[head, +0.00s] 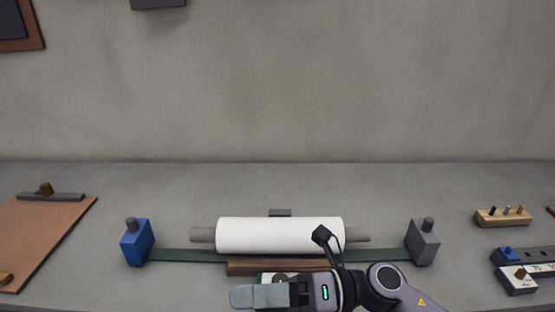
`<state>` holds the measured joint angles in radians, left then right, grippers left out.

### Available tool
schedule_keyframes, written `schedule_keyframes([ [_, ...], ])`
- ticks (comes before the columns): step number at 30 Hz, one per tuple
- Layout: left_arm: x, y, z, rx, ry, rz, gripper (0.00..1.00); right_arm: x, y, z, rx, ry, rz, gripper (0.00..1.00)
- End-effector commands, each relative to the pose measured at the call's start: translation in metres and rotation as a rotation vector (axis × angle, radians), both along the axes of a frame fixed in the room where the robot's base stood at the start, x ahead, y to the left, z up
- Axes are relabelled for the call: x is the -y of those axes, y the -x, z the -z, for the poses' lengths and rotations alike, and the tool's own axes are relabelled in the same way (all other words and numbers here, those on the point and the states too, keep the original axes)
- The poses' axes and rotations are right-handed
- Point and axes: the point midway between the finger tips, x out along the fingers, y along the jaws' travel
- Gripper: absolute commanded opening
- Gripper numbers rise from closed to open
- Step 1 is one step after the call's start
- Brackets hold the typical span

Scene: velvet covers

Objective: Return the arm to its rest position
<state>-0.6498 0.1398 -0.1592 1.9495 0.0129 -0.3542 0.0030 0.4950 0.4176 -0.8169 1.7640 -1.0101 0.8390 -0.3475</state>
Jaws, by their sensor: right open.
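My right arm comes in from the bottom right, and its open right gripper (258,292) points left, low in the head view. It is in front of a white roll (275,235) on a grey spindle, and I see nothing held in it. A wooden bar (245,267) lies below the roll, partly hidden by my gripper and wrist. My left gripper is not in view.
A blue block (136,243) and a grey block (423,243) flank the roll along a dark green strip (180,255). A brown board (40,235) lies at left. A wooden peg holder (503,217) and a white block (517,280) are at right. The back counter is clear.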

Motion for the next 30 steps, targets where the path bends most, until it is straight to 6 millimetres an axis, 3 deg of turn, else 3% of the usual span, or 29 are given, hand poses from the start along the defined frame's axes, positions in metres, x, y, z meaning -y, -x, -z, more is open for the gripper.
schedule_keyframes([
  [4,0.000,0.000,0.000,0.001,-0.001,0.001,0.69,0.014,-0.021,-0.006,-0.346,-0.230,0.201,0.69],
  [8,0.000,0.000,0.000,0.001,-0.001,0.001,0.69,0.043,-0.045,0.008,-0.659,-0.405,0.388,0.69],
  [11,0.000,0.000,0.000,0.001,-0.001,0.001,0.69,0.072,-0.059,0.035,-0.909,-0.526,0.534,0.69],
  [16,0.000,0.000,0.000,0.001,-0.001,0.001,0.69,0.129,-0.060,0.106,-1.337,-0.706,0.793,0.69],
  [20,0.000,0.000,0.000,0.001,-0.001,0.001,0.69,0.174,-0.035,0.173,-1.665,-0.828,0.997,0.69],
  [24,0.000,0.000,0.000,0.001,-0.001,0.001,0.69,0.212,0.014,0.239,-1.981,-0.935,1.203,0.69],
  [27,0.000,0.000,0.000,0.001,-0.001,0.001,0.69,0.231,0.051,0.271,-2.150,-0.992,1.315,0.69],
  [30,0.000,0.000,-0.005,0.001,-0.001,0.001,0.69,0.239,0.072,0.282,-2.245,-1.025,1.375,0.69],
])
